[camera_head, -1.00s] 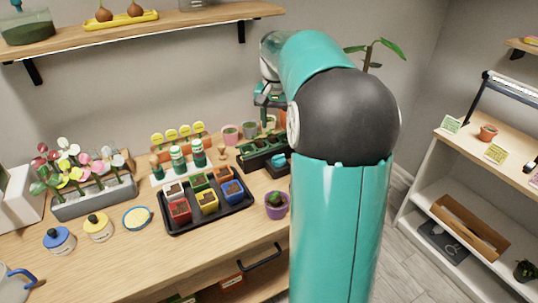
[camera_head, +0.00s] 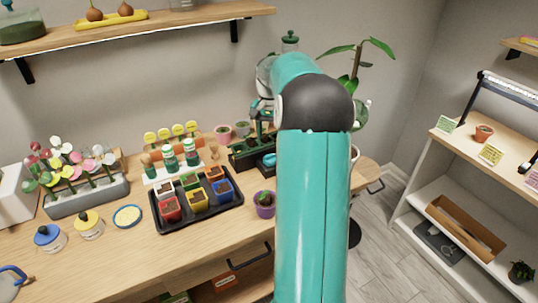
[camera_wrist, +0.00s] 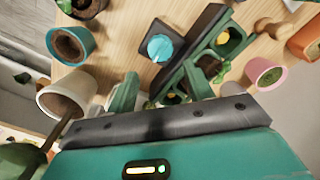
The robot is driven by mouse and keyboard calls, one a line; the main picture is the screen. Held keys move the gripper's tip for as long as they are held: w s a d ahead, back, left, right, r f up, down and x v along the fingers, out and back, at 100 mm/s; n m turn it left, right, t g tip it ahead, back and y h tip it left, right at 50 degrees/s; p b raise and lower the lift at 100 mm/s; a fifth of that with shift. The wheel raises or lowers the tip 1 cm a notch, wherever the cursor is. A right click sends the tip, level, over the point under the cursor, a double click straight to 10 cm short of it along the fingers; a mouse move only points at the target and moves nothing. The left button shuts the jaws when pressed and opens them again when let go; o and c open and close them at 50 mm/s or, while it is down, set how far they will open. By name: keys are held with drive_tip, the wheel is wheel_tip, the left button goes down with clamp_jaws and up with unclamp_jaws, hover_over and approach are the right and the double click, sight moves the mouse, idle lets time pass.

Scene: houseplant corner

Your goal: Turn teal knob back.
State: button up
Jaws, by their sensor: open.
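The teal knob (camera_head: 268,160) sits on a dark base at the right of the plant bench, beside a dark green tray (camera_head: 243,154). In the wrist view the round teal knob (camera_wrist: 160,47) shows a bar-like grip on top of a dark block. My gripper (camera_wrist: 162,88) is open, its two green fingers spread apart with nothing between them. The knob lies beyond the fingertips, roughly in line with the gap, and appears apart from them. In the head view my gripper (camera_head: 262,112) is above and behind the knob, partly hidden by my arm.
A purple pot (camera_head: 264,205) stands in front of the knob. A black tray of coloured pots (camera_head: 158,212) is to the left. In the wrist view a white pot (camera_wrist: 68,93), a teal pot (camera_wrist: 70,43) and a pink pot (camera_wrist: 266,73) stand near the fingers.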

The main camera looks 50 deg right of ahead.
sight(270, 155)
wheel_tip(270, 155, down, 9)
drive_tip(key=shift+r, duration=0.1)
idle(0.3)
drive_tip(key=c, duration=0.7)
